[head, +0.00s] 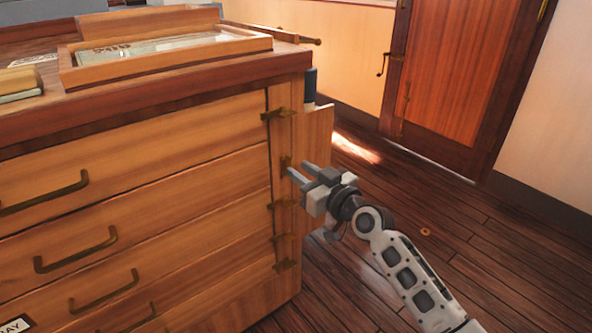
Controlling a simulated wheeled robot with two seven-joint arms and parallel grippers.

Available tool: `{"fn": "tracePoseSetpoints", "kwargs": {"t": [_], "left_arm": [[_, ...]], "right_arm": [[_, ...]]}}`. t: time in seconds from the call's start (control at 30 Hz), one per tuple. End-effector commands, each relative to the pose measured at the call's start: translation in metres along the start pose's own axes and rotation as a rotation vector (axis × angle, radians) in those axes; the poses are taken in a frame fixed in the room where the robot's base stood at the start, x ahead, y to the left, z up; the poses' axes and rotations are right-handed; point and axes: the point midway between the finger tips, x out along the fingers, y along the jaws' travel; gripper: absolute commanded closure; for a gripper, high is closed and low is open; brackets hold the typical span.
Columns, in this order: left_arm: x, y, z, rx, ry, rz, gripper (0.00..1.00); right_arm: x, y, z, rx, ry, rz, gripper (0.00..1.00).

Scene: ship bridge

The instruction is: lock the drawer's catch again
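The wooden drawer chest (170,170) fills the left of the head view, its drawers looking flush with the front. Brass catches line the right edge of the front. The top catch (278,114) lies across toward the drawer edge. The second catch (285,163) looks shorter and more upright than the others. My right gripper (298,170) is at this second catch, its two fingers a little apart with nothing seen between them. I cannot tell whether a fingertip touches the catch. Lower catches (280,203) lie across the edge. My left gripper is out of view.
Brass pull handles (88,250) stick out from the drawer fronts. A framed wooden tray (165,52) lies on the chest top. A wooden panel (318,140) stands beside the chest, behind my gripper. The plank floor to the right is open, up to a wooden door (448,70).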

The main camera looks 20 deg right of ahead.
Motion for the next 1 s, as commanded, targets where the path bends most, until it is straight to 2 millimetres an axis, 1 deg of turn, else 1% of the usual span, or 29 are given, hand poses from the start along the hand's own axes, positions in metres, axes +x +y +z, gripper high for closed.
{"fn": "tracePoseSetpoints", "kwargs": {"t": [0.03, 0.1, 0.2, 0.4, 0.53, 0.57, 0.6, 0.63, 0.67, 1.0], "left_arm": [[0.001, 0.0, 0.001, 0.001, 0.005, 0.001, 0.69], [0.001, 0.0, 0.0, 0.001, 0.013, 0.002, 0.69], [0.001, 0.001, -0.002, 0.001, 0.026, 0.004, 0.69], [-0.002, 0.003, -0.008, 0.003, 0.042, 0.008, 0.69], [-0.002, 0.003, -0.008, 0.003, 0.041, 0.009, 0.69], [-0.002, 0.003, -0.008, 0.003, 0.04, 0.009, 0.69], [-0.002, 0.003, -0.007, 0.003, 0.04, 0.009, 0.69], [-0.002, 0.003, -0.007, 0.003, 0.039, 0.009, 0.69], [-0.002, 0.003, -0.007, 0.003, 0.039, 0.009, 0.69], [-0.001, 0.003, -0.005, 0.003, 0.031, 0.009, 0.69]], "right_arm": [[0.008, 0.0, 0.001, 0.002, 0.001, 0.0, 0.73], [0.016, 0.0, 0.001, 0.001, 0.001, 0.0, 0.73], [0.023, 0.0, 0.001, 0.0, 0.0, 0.0, 0.73], [0.027, 0.0, 0.001, 0.0, -0.001, -0.001, 0.73], [0.027, 0.0, 0.0, 0.0, -0.001, 0.0, 0.73], [0.027, 0.0, 0.0, 0.0, -0.001, 0.0, 0.76], [0.027, 0.0, 0.0, 0.0, -0.001, 0.0, 0.87], [0.027, 0.0, 0.0, 0.0, -0.001, 0.0, 0.95], [0.026, 0.0, 0.0, 0.0, -0.001, 0.0, 1.0], [0.026, 0.0, 0.0, 0.017, -0.001, 0.0, 1.0]]}}
